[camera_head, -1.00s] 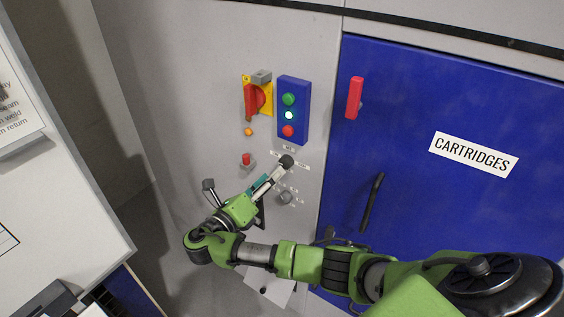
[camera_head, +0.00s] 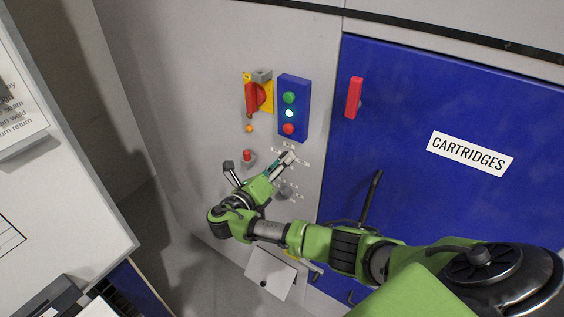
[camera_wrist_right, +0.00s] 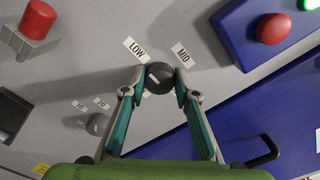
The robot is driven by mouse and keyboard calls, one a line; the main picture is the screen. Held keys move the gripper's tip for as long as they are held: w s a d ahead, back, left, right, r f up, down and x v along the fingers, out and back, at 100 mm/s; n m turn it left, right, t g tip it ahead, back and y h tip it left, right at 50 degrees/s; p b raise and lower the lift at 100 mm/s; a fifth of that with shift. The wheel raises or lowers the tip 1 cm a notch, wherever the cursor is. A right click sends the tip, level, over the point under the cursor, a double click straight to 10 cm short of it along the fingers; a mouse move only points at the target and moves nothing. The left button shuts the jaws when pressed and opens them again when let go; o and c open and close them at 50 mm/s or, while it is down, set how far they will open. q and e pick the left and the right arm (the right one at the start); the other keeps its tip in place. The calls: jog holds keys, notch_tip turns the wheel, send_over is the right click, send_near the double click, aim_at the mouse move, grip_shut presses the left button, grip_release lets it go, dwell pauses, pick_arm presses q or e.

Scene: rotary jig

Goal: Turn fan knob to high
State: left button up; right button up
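The fan knob (camera_wrist_right: 158,78) is a dark round knob on the grey panel, with a LOW label (camera_wrist_right: 136,48) at its upper left and a MID label (camera_wrist_right: 181,54) at its upper right. No HIGH label can be read. My right gripper (camera_wrist_right: 159,82) has one fingertip on each side of the knob. The fingertips lie close against it, but I cannot tell whether they press on it. In the head view my right gripper (camera_head: 287,158) covers most of the knob. My left gripper is in neither view.
A second knob (camera_wrist_right: 97,123) with 10 and 20 labels sits nearby. A red button (camera_head: 247,155), a blue button box (camera_head: 293,108) and a red-and-yellow switch (camera_head: 258,95) are on the panel. A blue CARTRIDGES door (camera_head: 440,110) stands to the right.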

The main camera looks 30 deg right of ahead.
dwell(0.3)
jog(key=shift+s+f+m+b, duration=0.1)
jog(key=shift+f+m+b, duration=0.05)
jog(key=shift+m+b, duration=7.55)
jog(key=shift+f+m+b, duration=0.15)
jog(key=shift+m+b, duration=5.75)
jog(key=shift+m, duration=3.6)
jog(key=o, duration=1.1)
jog(key=shift+r, duration=0.1)
